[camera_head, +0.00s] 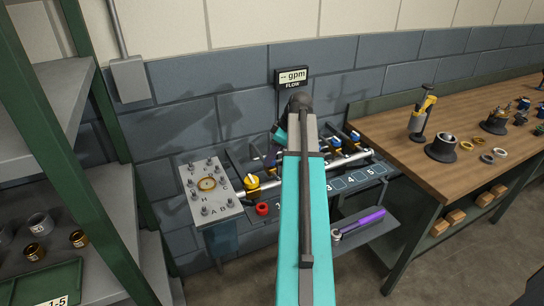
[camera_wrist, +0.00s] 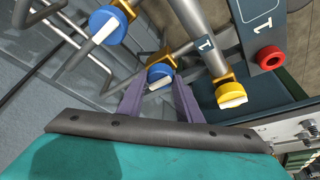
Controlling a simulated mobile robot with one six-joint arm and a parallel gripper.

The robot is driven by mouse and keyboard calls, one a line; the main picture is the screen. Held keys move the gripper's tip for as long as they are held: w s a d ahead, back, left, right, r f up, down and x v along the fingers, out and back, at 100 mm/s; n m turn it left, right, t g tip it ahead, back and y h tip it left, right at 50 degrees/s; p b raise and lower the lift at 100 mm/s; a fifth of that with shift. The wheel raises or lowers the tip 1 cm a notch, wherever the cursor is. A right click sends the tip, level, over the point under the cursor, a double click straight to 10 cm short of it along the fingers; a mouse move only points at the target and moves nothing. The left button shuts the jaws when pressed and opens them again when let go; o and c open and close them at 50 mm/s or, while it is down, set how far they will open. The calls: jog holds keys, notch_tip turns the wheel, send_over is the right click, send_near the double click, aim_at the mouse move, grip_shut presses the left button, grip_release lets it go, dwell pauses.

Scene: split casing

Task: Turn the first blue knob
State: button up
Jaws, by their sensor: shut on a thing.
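In the wrist view, a blue knob (camera_wrist: 158,71) with a white pointer bar sits on a brass valve fitting. The two purple fingers of my gripper (camera_wrist: 160,84) are shut on it, one on either side. A second blue knob (camera_wrist: 107,26) with a white bar is up and to the left, clear of the fingers. A yellow knob (camera_wrist: 230,94) is to the right, by the pipe tagged 1; it also shows in the head view (camera_head: 252,182). In the head view my arm hides the gripper and the held knob. Another blue knob (camera_head: 336,142) shows right of the arm.
Bent metal pipes run close around the fingers. A red ring-shaped part (camera_head: 262,208) sits on the numbered panel (camera_head: 345,182). A studded plate (camera_head: 212,207) stands left, and a purple-handled tool (camera_head: 364,219) lies on a low shelf. A workbench (camera_head: 400,156) stands right. A flow display (camera_head: 292,78) hangs behind.

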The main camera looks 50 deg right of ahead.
jog(key=shift+m, duration=0.5)
jog(key=m, duration=0.1)
jog(key=m+h, duration=0.1)
jog(key=shift+a+m, duration=0.2)
jog(key=shift+m, duration=0.1)
jog(key=m+h, duration=0.1)
jog(key=m, duration=0.1)
jog(key=m+h, duration=0.1)
jog(key=m, duration=0.2)
jog(key=shift+a+h, duration=0.2)
jog(key=shift+h, duration=0.1)
jog(key=m+h, duration=0.1)
jog(key=m, duration=0.3)
jog(key=shift+w+m+g+p, duration=0.15)
jog(key=shift+m+g+p, duration=0.25)
jog(key=shift+w+a+m+g+h, duration=0.1)
jog(key=shift+m+g+h, duration=0.3)
jog(key=shift+m, duration=0.7)
jog(key=shift+m+g+h, duration=0.3)
jog(key=shift+m+g, duration=0.1)
jog(key=shift+m, duration=0.7)
jog(key=o, duration=1)
jog(key=shift+o, duration=0.2)
jog(key=shift+r, duration=0.1)
